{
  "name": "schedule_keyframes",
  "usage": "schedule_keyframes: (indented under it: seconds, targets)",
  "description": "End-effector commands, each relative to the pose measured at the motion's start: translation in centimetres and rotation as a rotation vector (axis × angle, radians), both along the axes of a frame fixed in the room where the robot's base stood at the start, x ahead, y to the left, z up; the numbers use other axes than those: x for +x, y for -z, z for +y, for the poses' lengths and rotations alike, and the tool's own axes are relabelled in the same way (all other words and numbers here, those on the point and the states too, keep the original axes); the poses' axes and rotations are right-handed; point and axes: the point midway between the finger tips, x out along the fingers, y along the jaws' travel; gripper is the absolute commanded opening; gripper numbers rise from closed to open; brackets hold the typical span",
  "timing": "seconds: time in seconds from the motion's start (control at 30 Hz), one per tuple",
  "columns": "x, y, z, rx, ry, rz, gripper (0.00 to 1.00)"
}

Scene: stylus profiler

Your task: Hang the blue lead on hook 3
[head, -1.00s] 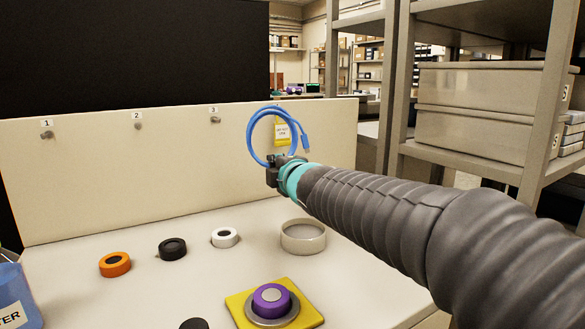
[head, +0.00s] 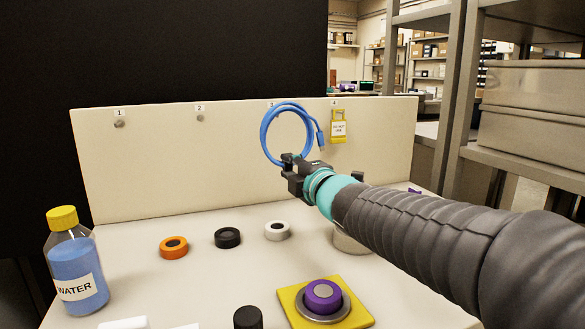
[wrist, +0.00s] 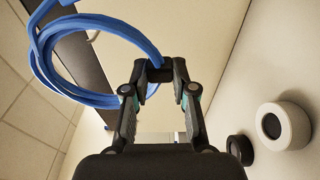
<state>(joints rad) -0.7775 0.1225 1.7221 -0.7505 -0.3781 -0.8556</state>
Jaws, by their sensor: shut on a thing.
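The blue lead (head: 264,141) is a coiled loop with a plug end at its right side. My gripper (head: 288,164) is shut on the bottom of the coil and holds it upright before the back panel. In the wrist view the fingertips (wrist: 160,70) pinch the blue cable (wrist: 48,72), and the coil stretches to the upper left. The label for hook 3 (head: 271,104) shows just beside the top of the coil. Hook 3 itself is hidden behind the lead. I cannot tell the gap between coil and hook.
Hooks 1 (head: 119,123) and 2 (head: 200,118) are bare. A yellow tag (head: 338,127) hangs under label 4, close right of the lead. Orange (head: 173,247), black (head: 227,238) and white (head: 277,230) rings, a water bottle (head: 77,270) and a purple-topped piece (head: 323,297) stand on the bench.

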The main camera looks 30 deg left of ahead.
Motion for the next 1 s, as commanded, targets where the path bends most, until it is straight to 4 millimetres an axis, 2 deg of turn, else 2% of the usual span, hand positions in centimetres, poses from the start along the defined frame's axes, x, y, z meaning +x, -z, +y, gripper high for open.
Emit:
schedule_keyframes:
  seconds: [0.5, 1.0]
  targets:
    - [2.6, 0.0, 3.3, 0.000, 0.000, 0.001, 0.00]
    - [2.9, 0.0, 3.8, 0.001, 0.000, 0.001, 0.00]
